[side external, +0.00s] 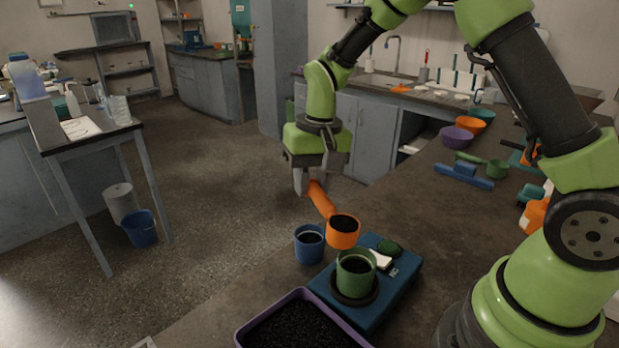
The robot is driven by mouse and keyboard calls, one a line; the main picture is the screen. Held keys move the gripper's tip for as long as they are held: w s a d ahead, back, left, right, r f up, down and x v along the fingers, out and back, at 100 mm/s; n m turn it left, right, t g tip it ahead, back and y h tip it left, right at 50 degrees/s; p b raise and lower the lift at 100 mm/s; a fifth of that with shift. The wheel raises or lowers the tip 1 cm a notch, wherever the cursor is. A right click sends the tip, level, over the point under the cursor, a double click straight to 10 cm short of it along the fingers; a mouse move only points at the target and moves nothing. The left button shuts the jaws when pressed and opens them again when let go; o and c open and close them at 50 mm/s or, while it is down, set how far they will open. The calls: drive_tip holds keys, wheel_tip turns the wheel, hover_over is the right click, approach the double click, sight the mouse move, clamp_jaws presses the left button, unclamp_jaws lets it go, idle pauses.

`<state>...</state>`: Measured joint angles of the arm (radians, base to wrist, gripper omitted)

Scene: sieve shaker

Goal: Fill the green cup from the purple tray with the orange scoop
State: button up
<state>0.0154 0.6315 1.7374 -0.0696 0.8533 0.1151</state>
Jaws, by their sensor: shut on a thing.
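My gripper (307,184) is shut on the handle of the orange scoop (343,239), above the bench edge. The scoop's bowl is level and holds dark granules. It is just behind the green cup (356,279), above and slightly left of it in the picture; I cannot tell the height gap. The green cup stands upright on the round dark plate of a blue scale (402,285). Its inside looks dark; I cannot tell how full it is. The purple tray (243,334), in front of the scale, holds black granules and is cut off by the picture's lower edge.
A blue cup (308,249) with dark contents stands left of the scoop, close to it. A white object and a dark green item (389,247) lie at the scale's back. Bowls, a green ladle and a blue tool (464,173) stand farther back on the bench.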

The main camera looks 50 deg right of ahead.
wheel_tip(320, 180, down, 2)
drive_tip(key=shift+t+y, duration=0.4)
drive_tip(key=shift+y, duration=0.9)
drive_tip(key=shift+d+r+t+y, duration=0.1)
drive_tip(key=shift+r+t+y, duration=0.1)
drive_tip(key=shift+t+y, duration=1.1)
drive_tip(key=shift+g+y, duration=0.3)
drive_tip(key=shift+y, duration=0.5)
drive_tip(key=shift+s+r+t+y, duration=0.1)
drive_tip(key=shift+t+y, duration=0.3)
